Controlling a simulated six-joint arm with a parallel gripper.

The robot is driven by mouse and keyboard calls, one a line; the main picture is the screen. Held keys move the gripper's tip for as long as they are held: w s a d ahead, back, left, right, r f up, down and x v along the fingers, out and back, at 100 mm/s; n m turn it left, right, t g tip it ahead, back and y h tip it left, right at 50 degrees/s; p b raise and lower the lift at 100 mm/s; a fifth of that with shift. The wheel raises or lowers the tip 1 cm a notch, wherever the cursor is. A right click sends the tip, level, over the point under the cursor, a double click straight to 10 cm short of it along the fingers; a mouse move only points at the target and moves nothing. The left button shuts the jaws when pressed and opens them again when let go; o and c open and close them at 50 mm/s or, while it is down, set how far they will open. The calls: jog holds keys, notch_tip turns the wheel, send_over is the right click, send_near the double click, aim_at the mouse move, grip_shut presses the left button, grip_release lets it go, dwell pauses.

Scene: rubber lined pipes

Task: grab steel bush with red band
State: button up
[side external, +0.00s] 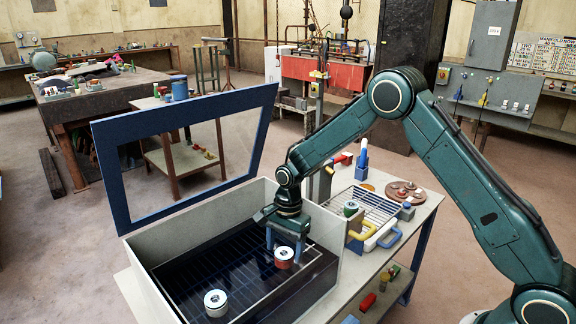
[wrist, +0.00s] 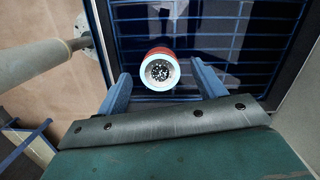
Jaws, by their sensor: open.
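The steel bush with the red band (side external: 284,257) stands on the dark gridded floor of the open box, toward its right side. In the wrist view the bush (wrist: 159,70) shows its pale ring top and red side. My gripper (side external: 284,242) is above the bush with its two blue fingers pointing down. In the wrist view the open gripper (wrist: 160,88) has one finger on each side of the bush, with gaps visible. I cannot tell how far the fingertips are above or beside it. A second steel bush (side external: 215,303), without a visible red band, stands at the front left of the box.
The box (side external: 205,230) has pale walls close around my gripper, and its blue-framed clear lid (side external: 185,100) stands open behind. A wire rack (side external: 365,207), a yellow handle (side external: 357,238) and small parts lie on the bench at right. The grid floor between the bushes is clear.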

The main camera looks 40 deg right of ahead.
jog(key=shift+a+f, duration=0.15)
jog(key=shift+f, duration=1.1)
jog(key=c, duration=1.3)
